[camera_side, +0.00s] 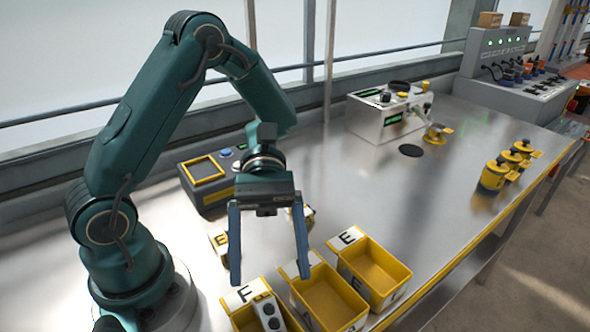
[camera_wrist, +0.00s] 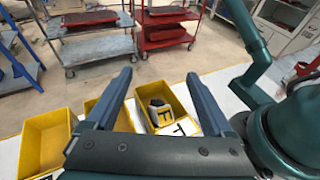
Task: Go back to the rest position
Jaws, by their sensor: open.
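My gripper (camera_side: 269,279) is open, its two blue-grey fingers pointing down, with nothing between them in the side view. It hangs over the near part of the bench, by the yellow bins. In the wrist view my gripper (camera_wrist: 160,73) is also spread and empty. The front-left yellow bin (camera_side: 240,322), with an F card, holds a dark and white block (camera_side: 269,316). The wrist view also shows this block (camera_wrist: 158,110) inside a bin; its letter is hard to read. The middle bin (camera_side: 328,305) and the bin marked E (camera_side: 372,268) look empty.
A yellow-marked block (camera_side: 220,243) and another (camera_side: 302,214) stand behind my fingers. A grey-yellow panel box (camera_side: 208,178) and a white machine (camera_side: 388,112) stand at the back. Several yellow canisters (camera_side: 493,175) line the right edge. The bench middle is clear.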

